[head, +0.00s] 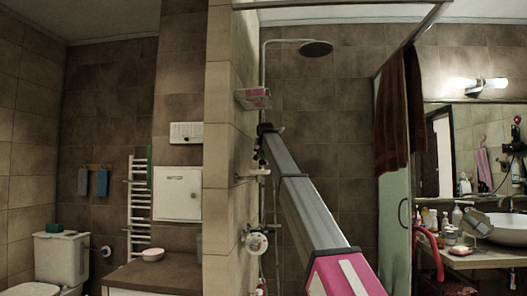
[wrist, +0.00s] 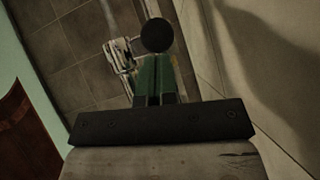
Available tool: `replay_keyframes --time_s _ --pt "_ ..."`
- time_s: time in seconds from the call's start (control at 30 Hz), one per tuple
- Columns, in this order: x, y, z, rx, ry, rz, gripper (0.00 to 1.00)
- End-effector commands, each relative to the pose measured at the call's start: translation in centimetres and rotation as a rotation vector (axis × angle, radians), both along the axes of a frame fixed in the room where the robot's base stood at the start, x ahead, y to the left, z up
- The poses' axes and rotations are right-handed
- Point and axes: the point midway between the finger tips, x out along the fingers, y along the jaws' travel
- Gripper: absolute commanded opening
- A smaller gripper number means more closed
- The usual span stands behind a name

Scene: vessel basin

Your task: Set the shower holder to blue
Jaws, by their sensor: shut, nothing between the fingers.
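My gripper (head: 262,150) is at the far end of my arm, close to the shower pipe (head: 263,80) on the tiled wall. In the wrist view my gripper (wrist: 154,92) shows green fingers, shut and empty. A dark round disc (wrist: 157,35) stands just beyond the fingertips; I cannot tell whether they touch it. A chrome fitting (wrist: 118,58) is just left of the disc. In the head view a round white-and-chrome fitting (head: 257,242) is on the wall below my gripper. I cannot tell for sure which part is the shower holder, and no blue marking is readable.
The overhead shower (head: 316,48) hangs above my arm. A small wall shelf (head: 253,98) is just above my gripper, near the wall edge. A glass panel (head: 396,215) with a dark red towel (head: 391,115) bounds the shower on the right. A basin (head: 497,226) stands farther right.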

Motion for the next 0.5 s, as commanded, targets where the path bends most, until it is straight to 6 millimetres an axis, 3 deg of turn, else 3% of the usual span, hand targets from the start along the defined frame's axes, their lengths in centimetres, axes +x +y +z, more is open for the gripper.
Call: replay_keyframes --time_s 0.33,0.5 --pt "0.0 0.0 -0.3 0.0 0.0 0.0 0.0" --pt "-0.1 0.0 -2.8 -0.001 0.003 0.0 0.0"
